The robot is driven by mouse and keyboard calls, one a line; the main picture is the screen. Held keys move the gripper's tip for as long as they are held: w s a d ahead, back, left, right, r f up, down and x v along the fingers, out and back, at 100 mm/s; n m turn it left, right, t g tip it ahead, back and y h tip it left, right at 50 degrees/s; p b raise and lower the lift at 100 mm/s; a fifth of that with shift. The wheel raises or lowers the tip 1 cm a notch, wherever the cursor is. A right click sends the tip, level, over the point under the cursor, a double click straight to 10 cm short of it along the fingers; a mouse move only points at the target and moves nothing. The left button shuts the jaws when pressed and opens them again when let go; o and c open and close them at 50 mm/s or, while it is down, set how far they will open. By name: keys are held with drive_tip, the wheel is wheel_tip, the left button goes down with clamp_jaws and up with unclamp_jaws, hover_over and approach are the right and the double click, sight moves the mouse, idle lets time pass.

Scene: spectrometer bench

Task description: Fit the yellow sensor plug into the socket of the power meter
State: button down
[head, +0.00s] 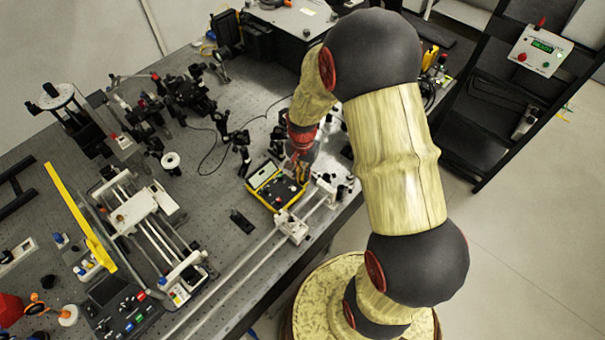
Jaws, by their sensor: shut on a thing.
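The power meter (264,176) is a yellow-edged black box with a pale display and several knobs. It lies on the bench in the middle of the head view. My gripper (301,172) points down over the right side of the power meter, close to it. It is shut on the yellow sensor plug (303,177), of which only a small yellow-orange bit shows between the fingers. The arm and fingers hide most of the plug. The socket cannot be made out, and I cannot tell whether the plug touches the meter.
A white rail with a carriage (291,228) runs just in front of the meter. A small black block (241,221) lies to its left. Optical mounts (242,150) and a thin black cable (207,160) are behind-left. A black shelf rack (500,110) stands at the right.

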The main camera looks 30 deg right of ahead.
drive_tip(key=c, duration=1.8)
unclamp_jaws()
drive_tip(key=shift+f, duration=0.1)
drive_tip(key=shift+c, duration=0.2)
drive_tip(key=shift+o, duration=0.2)
wheel_tip(320, 180, up, 12)
drive_tip(key=s+a+r+n+t+b, duration=0.2)
drive_tip(key=s+a+r+n+b, duration=0.2)
drive_tip(key=s, duration=0.4)
drive_tip(key=s+a+r+n+t+b, duration=0.3)
drive_tip(key=s+a+r+n+b, duration=0.1)
drive_tip(key=s+r, duration=0.4)
drive_tip(key=shift+s+a+r+n+t+b, duration=0.4)
drive_tip(key=shift+s+n, duration=0.4)
drive_tip(key=shift+n, duration=0.4)
